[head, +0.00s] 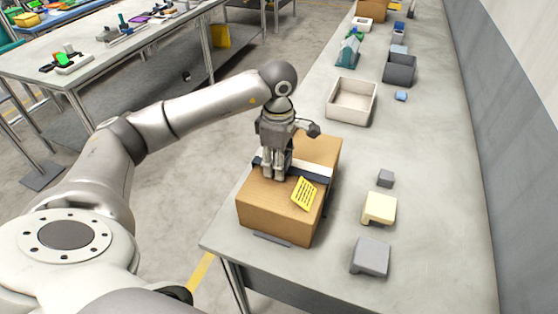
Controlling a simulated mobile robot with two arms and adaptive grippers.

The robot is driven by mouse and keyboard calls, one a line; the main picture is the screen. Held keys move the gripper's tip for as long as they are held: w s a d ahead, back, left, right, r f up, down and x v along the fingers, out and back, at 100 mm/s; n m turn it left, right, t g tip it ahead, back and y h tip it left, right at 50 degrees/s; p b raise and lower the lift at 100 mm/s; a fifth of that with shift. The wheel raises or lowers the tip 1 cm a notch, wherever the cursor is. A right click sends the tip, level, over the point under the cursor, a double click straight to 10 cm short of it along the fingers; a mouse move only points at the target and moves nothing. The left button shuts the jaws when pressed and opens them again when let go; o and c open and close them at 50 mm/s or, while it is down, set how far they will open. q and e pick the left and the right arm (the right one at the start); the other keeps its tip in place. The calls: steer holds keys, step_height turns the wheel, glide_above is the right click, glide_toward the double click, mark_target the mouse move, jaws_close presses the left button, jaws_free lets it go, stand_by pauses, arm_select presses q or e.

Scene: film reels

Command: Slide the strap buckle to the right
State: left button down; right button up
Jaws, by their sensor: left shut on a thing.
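A cardboard box (272,207) sits near the front left edge of the grey table. A dark strap (313,181) runs across its top beside a pale band, and a yellow printed label (304,194) lies on the box near the strap. My left gripper (274,177) points down at the left part of the strap, with its fingers closed at the box top. It is shut on the strap buckle, which the fingers almost wholly hide. My right gripper is not in view.
Right of the box lie a small grey block (385,178), a cream block (379,208) and a larger grey block (370,257). Behind it stand a white tray (351,101) and a dark grey bin (399,68). The table's right side is mostly clear.

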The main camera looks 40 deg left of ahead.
arm_select(q)
steer(key=c, duration=0.9)
jaws_free()
steer(key=shift+s+d, duration=0.1)
steer(key=shift+s, duration=0.1)
steer(key=shift+w, duration=0.15)
steer(key=shift+r, duration=0.15)
step_height(320, 180, up, 12)
steer(key=shift+f, duration=0.15)
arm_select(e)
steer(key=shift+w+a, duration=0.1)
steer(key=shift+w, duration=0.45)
arm_select(q)
steer(key=shift+f, duration=0.1)
